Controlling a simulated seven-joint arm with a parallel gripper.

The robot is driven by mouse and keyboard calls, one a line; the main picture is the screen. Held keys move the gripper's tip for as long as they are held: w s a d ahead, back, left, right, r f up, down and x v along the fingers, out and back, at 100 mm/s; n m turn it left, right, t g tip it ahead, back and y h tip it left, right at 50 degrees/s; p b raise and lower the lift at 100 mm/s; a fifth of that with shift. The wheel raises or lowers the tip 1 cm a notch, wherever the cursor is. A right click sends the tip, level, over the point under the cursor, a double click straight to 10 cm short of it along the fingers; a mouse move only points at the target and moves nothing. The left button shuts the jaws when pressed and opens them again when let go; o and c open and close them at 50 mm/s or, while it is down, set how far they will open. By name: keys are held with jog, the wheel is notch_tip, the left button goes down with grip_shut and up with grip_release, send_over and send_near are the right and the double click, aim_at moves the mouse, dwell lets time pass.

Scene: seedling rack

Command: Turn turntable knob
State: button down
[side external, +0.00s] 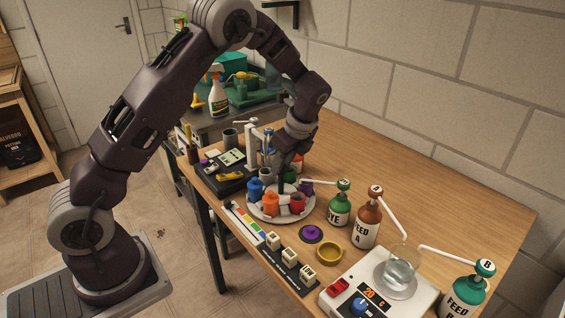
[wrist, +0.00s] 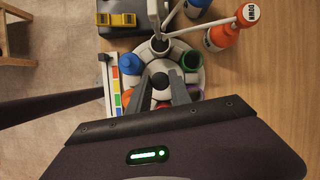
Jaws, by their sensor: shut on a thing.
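The turntable (side external: 258,214) is a round white disc on the wooden table. It carries several coloured cups around its rim, among them a blue cup (side external: 256,189), an orange cup (side external: 271,203) and a red cup (side external: 297,203). My gripper (side external: 283,186) points down over the middle of the turntable. The cups ring the fingers, with a blue cup (wrist: 131,63) at upper left. In the side view the knob is mostly hidden by the fingers and cups.
Bottles with spouts, including a green bottle (side external: 340,209) and a brown bottle (side external: 367,226), stand right of the turntable. A hot plate (side external: 345,283) with a beaker (side external: 398,272) is at front right. A colour strip (side external: 245,222) and labelled blocks (side external: 290,255) lie in front.

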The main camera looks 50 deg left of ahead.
jog(key=shift+w+n, duration=0.1)
jog(key=shift+n, duration=0.3)
jog(key=n+g, duration=0.1)
jog(key=n, duration=0.1)
jog(key=n+g+h, duration=0.1)
jog(key=n, duration=0.2)
jog(key=shift+w+a+n, duration=0.1)
jog(key=shift+w+n, duration=0.05)
jog(key=shift+n, duration=0.15)
jog(key=n, duration=0.2)
jog(key=n+g+h, duration=0.1)
jog(key=n, duration=0.2)
jog(key=shift+w+a+g+h, duration=0.1)
jog(key=shift+g+h, duration=0.2)
jog(key=n+h, duration=0.1)
jog(key=n, duration=0.2)
jog(key=n+h, duration=0.1)
jog(key=n, duration=0.2)
jog(key=shift+a+r+n, duration=0.1)
jog(key=shift+a+n, duration=0.1)
jog(key=shift+n, duration=0.2)
jog(key=n+h, duration=0.2)
jog(key=n, duration=0.3)
jog(key=shift+a, duration=0.15)
jog(key=shift+n+h, duration=0.3)
jog(key=shift+n, duration=0.1)
jog(key=c, duration=1.2)
grip_release()
jog(key=shift+v, duration=3.45)
